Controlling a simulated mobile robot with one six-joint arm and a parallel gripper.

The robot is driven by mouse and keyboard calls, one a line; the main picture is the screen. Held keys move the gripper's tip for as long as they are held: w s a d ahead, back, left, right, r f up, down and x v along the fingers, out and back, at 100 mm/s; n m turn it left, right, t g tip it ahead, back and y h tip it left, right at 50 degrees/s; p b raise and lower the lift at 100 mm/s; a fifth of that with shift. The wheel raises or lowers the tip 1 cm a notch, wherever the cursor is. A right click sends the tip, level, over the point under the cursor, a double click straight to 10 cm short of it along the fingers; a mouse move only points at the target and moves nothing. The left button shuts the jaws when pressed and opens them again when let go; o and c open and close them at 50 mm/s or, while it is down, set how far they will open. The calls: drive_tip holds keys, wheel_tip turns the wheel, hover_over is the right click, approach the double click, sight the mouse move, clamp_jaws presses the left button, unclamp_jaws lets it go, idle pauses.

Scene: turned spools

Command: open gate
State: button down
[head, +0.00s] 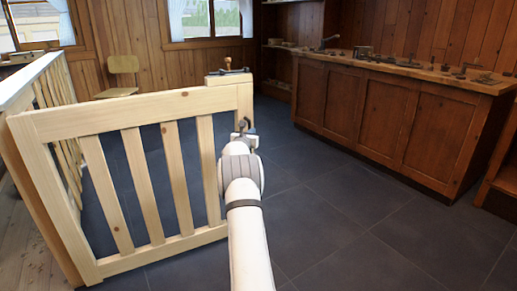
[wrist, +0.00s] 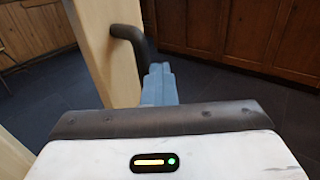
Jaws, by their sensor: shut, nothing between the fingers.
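The gate (head: 140,108) is pale wood with upright slats and stands at the left and middle of the head view. Its right end stile also shows in the wrist view (wrist: 104,45). A dark, bent handle (wrist: 130,34) sticks out from this stile. My gripper (head: 243,126) is at the gate's right end, on the near side. In the wrist view its blue-grey fingers (wrist: 158,82) are shut and empty, close beside the handle's lower end. I cannot tell whether they touch it. The wrist body hides what lies below.
A pale railing (head: 30,80) runs back at the far left. A chair (head: 122,72) stands beyond the gate. A long wooden cabinet (head: 400,115) with small tools on top lines the right. The dark tiled floor (head: 350,215) between is clear.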

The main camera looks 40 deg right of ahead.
drive_tip(key=s+a+p, duration=0.1)
drive_tip(key=s+a, duration=0.3)
drive_tip(key=s, duration=0.4)
drive_tip(key=s+a+r+m+g+y+p, duration=0.1)
drive_tip(key=s+a+r+m+g+p, duration=0.1)
drive_tip(key=s+a+r+m+p, duration=0.4)
drive_tip(key=s+a+r+m+g+y+p, duration=0.1)
drive_tip(key=s+a+r+m+g+p, duration=0.2)
drive_tip(key=a+r, duration=0.5)
drive_tip(key=s+a+r+m+g+y+p, duration=0.1)
drive_tip(key=s+a+r+m+p, duration=0.1)
drive_tip(key=a+r+m+p, duration=0.35)
drive_tip(key=s+a+r+m+y+p, duration=0.3)
drive_tip(key=s+a+p, duration=0.3)
drive_tip(key=a, duration=0.6)
drive_tip(key=s+a+r+m+y+p, duration=0.3)
drive_tip(key=s+a+r+y+p, duration=0.2)
drive_tip(key=s+a, duration=0.5)
drive_tip(key=s+a+r+m+y+p, duration=0.3)
drive_tip(key=s+a, duration=0.5)
drive_tip(key=a, duration=0.5)
wheel_tip(320, 180, up, 2)
drive_tip(key=y+p, duration=0.1)
drive_tip(key=p, duration=0.2)
drive_tip(key=shift+a+y+p, duration=0.35)
drive_tip(key=shift+y+p, duration=0.05)
